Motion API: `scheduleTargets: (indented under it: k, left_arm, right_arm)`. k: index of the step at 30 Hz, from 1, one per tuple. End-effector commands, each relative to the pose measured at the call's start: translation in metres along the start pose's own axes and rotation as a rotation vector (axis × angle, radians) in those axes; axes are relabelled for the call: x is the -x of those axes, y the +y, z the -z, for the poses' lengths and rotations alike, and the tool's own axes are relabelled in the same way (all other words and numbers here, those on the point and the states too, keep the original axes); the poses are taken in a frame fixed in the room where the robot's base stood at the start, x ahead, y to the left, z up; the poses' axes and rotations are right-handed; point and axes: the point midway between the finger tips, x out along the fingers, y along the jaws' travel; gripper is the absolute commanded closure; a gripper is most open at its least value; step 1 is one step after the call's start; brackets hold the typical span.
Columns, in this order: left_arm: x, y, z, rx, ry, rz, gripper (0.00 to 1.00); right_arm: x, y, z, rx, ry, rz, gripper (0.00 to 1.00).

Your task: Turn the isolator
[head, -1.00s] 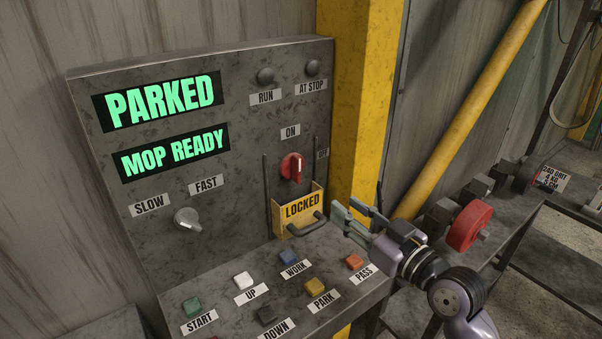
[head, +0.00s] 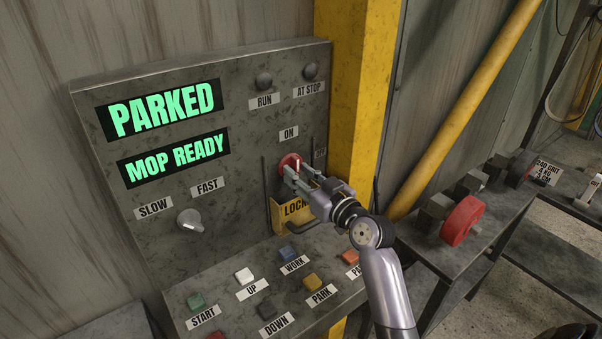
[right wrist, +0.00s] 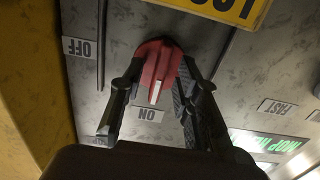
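The isolator is a red round knob (head: 289,161) with a white mark, on the upright grey panel below the ON label (head: 289,133). In the right wrist view, which is upside down, the red knob (right wrist: 157,66) has its white mark toward the ON label (right wrist: 149,115). The OFF label (right wrist: 83,47) is to one side. My right gripper (head: 292,174) is at the knob, its open fingers (right wrist: 160,77) on either side of it. Whether they touch it is hard to tell. My left gripper is not in view.
A speed knob (head: 189,220) is at the left, and several buttons line the sloped desk. A yellow post (head: 355,110) stands right behind the panel.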

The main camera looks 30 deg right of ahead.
Motion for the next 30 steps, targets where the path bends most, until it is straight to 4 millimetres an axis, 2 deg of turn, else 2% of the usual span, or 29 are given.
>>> scheduleTargets:
  k: [5, 18, 30]
  left_arm:
    - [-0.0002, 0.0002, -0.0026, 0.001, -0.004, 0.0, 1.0]
    - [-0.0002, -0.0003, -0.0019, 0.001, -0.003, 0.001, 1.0]
    - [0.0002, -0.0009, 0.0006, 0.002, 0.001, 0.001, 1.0]
  right_arm:
    - [0.0001, -0.0001, -0.0004, 0.0, 0.0, 0.0, 0.7]
    - [0.0004, 0.0, -0.0004, -0.001, 0.0, 0.0, 0.99]
    - [0.0005, 0.0001, -0.0004, -0.004, -0.001, 0.0, 1.0]
